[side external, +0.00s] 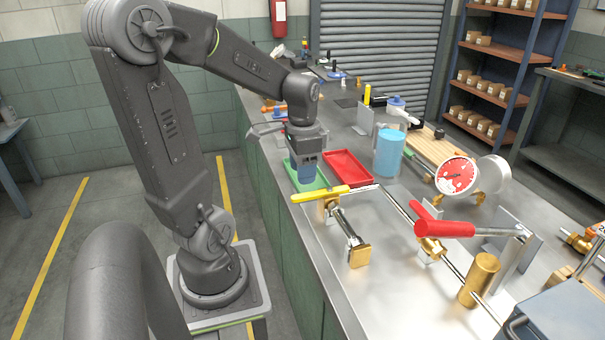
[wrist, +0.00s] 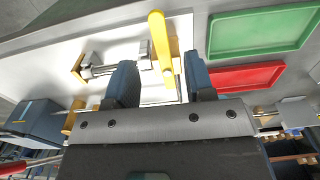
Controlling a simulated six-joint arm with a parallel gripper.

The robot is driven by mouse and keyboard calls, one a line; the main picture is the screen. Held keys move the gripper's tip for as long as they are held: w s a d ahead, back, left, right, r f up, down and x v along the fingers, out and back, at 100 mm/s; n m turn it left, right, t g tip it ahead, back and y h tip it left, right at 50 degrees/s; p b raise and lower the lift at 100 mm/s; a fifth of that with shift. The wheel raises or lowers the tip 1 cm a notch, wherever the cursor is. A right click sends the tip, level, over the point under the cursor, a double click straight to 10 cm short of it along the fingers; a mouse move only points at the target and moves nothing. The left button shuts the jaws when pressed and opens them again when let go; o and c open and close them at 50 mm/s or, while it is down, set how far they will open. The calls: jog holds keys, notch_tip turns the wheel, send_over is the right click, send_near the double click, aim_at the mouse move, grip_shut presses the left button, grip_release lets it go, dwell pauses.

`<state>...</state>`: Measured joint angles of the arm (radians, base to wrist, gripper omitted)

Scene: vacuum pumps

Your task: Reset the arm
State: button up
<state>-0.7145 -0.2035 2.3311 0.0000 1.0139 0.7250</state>
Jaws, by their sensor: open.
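My gripper (side external: 306,168) hangs from my arm over the green tray (side external: 293,178) at the left edge of the bench in the side view. Its fingers point down. In the wrist view my gripper (wrist: 160,62) shows two dark blue fingers spread apart, with nothing held. The yellow valve handle (side external: 322,193) lies nearer the side camera than my gripper. In the wrist view the yellow handle (wrist: 160,42) shows in the gap between the fingers, beyond them; the jaws are not on it.
A red tray (side external: 349,167) lies right of the green one. A blue cylinder (side external: 389,153), a red-faced gauge (side external: 456,175), a red-handled valve (side external: 444,228) and a brass cylinder (side external: 479,279) stand farther right. Bare metal bench shows at the front, below the brass valve.

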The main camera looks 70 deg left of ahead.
dwell(0.3)
jog(key=s+d+r+t, duration=0.1)
jog(key=d+r+t, duration=0.1)
jog(key=d, duration=0.6)
jog(key=d+r+t, duration=0.3)
jog(key=d+r, duration=0.2)
jog(key=d, duration=0.4)
jog(key=shift+s+d+t, duration=0.3)
jog(key=shift+s, duration=0.05)
